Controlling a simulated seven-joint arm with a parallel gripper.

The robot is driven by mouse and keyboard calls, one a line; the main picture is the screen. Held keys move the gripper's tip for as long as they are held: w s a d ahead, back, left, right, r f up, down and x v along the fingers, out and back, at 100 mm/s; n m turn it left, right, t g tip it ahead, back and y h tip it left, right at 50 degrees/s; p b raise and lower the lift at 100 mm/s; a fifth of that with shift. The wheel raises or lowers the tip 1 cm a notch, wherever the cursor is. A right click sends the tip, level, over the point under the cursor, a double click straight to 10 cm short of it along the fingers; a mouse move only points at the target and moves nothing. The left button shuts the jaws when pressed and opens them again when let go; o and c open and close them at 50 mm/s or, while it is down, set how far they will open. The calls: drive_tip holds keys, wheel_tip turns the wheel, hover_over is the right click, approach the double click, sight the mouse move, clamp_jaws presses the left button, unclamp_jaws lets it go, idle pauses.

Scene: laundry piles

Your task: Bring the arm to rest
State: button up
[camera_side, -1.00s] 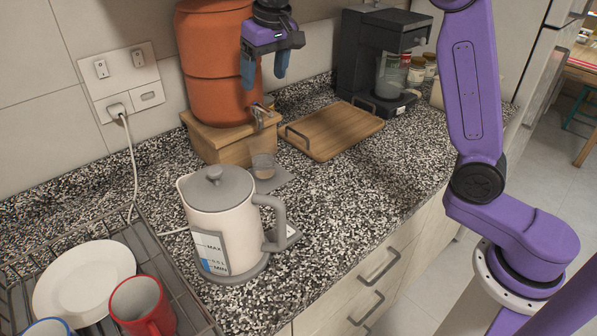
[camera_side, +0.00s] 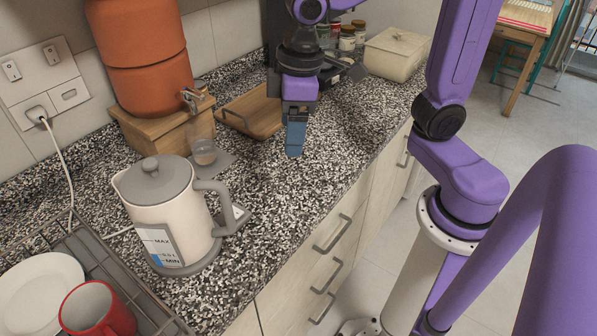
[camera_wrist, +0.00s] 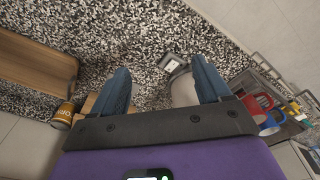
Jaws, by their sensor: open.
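My gripper (camera_side: 294,154) hangs pointing down over the open counter, to the right of the kettle and in front of the wooden board. In the side view its blue fingers are seen nearly edge-on and overlap. In the wrist view the two fingers (camera_wrist: 160,82) stand wide apart with nothing between them but speckled counter and part of the kettle beyond. My gripper is open and empty. Whether the fingertips clear the counter by much is hard to tell.
A white kettle (camera_side: 165,209) stands on the speckled counter (camera_side: 290,195). Behind are an orange clay dispenser (camera_side: 140,60) on a wooden stand, a small glass (camera_side: 203,152) and a wooden board (camera_side: 256,112). A dish rack (camera_side: 100,262) holds a plate (camera_side: 38,290) and red mug (camera_side: 92,310).

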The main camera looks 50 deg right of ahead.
drive_tip(key=s+d+f+n, duration=0.2)
drive_tip(key=s+d, duration=0.1)
drive_tip(key=s, duration=0.4)
drive_tip(key=s+d+f+n, duration=0.2)
drive_tip(key=s+d+f, duration=0.1)
drive_tip(key=s, duration=0.3)
drive_tip(key=shift+s+d+g, duration=0.35)
drive_tip(key=shift+d+g, duration=0.05)
drive_tip(key=shift+d, duration=0.25)
